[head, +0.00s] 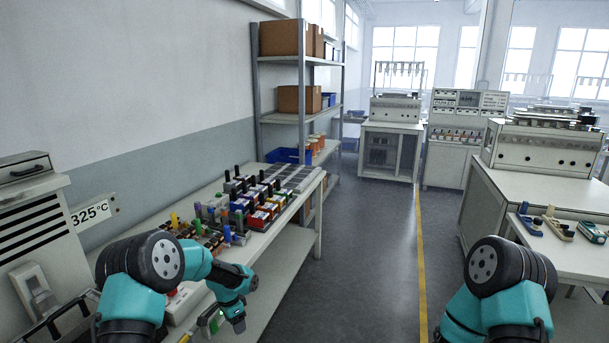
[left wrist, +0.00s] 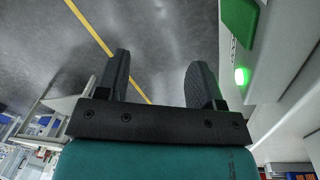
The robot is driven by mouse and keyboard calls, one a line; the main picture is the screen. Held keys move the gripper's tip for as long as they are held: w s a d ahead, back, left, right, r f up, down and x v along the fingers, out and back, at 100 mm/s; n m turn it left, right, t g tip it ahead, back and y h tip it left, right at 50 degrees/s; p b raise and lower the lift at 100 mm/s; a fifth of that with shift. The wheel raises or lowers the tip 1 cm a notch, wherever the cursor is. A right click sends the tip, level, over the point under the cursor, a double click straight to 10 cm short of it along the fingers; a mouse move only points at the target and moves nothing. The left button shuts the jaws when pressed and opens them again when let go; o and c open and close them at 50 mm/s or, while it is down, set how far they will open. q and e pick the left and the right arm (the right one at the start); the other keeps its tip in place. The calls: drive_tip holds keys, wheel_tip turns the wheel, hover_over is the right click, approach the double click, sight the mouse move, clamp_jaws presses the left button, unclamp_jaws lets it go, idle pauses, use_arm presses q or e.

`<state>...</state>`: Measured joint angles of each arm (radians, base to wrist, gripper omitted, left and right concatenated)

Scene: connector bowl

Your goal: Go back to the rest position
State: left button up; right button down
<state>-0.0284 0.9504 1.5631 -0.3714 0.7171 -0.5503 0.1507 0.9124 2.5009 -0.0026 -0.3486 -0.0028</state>
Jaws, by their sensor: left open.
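My left gripper (left wrist: 160,85) shows in the left wrist view with its two dark fingers spread apart. In the head view the left gripper (head: 236,318) hangs at the front edge of the left table, pointing down. My right arm (head: 503,275) shows at the lower right of the head view, but its gripper is out of the picture.
The left table (head: 290,222) carries several coloured connectors (head: 265,207) in rows. A lit green light (left wrist: 242,76) is close beside the left gripper. A shelf rack (head: 300,118) stands behind. The aisle floor (head: 365,235) is clear. A workbench (head: 535,190) stands at right.

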use_arm(q)
drive_tip(key=s+f+n+h, duration=0.1)
drive_tip(key=s+f+n, duration=0.2)
drive_tip(key=s, duration=0.8)
drive_tip(key=s+f+n+t, duration=0.1)
drive_tip(key=s+f+n, duration=0.2)
drive_tip(key=s, duration=0.8)
drive_tip(key=s+f+n+h, duration=0.1)
drive_tip(key=s+f+n, duration=0.3)
drive_tip(key=s, duration=0.7)
drive_tip(key=shift+s+d+n+h, duration=0.2)
drive_tip(key=shift+d+n+h, duration=0.1)
drive_tip(key=shift+n, duration=0.6)
